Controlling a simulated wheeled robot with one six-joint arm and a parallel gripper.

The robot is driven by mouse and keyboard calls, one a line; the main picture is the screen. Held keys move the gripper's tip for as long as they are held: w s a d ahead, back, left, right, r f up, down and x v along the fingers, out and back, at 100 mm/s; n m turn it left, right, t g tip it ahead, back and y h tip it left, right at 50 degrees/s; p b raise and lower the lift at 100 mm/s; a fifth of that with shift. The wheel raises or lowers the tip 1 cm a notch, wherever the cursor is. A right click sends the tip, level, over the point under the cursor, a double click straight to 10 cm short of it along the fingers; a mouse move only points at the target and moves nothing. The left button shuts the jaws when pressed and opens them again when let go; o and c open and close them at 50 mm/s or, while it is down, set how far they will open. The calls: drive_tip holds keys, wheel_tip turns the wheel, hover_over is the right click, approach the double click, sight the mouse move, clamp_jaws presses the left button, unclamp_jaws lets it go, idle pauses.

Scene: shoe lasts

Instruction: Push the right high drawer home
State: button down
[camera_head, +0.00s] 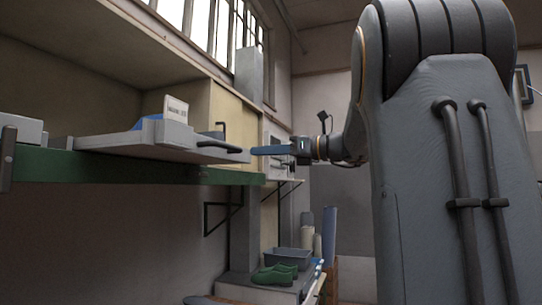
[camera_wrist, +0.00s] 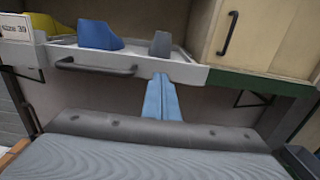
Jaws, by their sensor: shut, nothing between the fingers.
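The high drawer (camera_head: 140,150) is a shallow pale grey tray that stands out from the shelf above the green edge. Its dark bar handle (camera_head: 220,147) shows on the front, and also in the wrist view (camera_wrist: 95,67). A blue block (camera_wrist: 98,36) and a grey block (camera_wrist: 160,44) stand in the drawer. My gripper (camera_head: 254,150) has blue fingers, shut and empty, pointing at the drawer front. In the wrist view the fingertips (camera_wrist: 161,76) are at the front panel, right of the handle. I cannot tell whether they touch it.
A pale wooden cupboard door (camera_wrist: 262,35) with a handle stands right of the drawer. A green shelf edge (camera_head: 130,168) runs under it. Another grey drawer (camera_head: 25,130) is at the far left. Below are green shoes (camera_head: 275,274) and a grey tub (camera_head: 292,260).

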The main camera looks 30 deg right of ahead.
sight(229, 153)
drive_tip(key=shift+p+x, duration=0.75)
drive_tip(key=shift+x, duration=4.6)
drive_tip(key=shift+a, duration=0.1)
drive_tip(key=shift+p+x, duration=0.4)
drive_tip(key=shift+x, duration=1.8)
drive_tip(key=shift+w+a, duration=0.1)
drive_tip(key=shift+w, duration=0.05)
drive_tip(key=shift+p+x, duration=0.45)
drive_tip(key=shift+x, duration=1.6)
drive_tip(key=shift+w, duration=0.1)
